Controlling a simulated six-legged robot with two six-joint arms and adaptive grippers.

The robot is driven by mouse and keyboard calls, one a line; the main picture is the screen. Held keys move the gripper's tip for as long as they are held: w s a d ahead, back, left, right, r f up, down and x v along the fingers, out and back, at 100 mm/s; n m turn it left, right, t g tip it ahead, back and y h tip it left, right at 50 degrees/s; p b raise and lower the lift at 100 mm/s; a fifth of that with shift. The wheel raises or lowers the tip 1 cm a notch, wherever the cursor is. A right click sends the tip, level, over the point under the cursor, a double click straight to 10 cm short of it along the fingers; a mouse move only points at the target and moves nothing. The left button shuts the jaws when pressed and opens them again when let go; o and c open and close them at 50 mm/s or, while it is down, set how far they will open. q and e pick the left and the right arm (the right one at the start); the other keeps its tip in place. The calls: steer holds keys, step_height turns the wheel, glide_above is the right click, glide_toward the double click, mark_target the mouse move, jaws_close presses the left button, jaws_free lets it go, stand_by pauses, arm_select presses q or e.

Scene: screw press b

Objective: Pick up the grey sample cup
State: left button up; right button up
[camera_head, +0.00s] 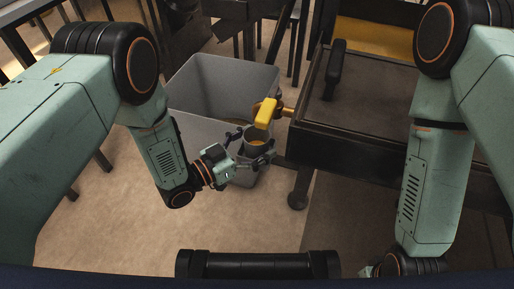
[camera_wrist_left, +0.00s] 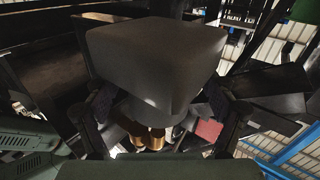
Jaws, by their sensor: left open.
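A grey open bin (camera_head: 195,130) stands directly behind and left of the cup. A yellow handle (camera_head: 266,113) on a copper-coloured stub is close above the cup. A dark machine table (camera_head: 350,145) lies to the right. The floor (camera_head: 240,222) in front is clear.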

arm_select(q)
steer(key=c, duration=1.3)
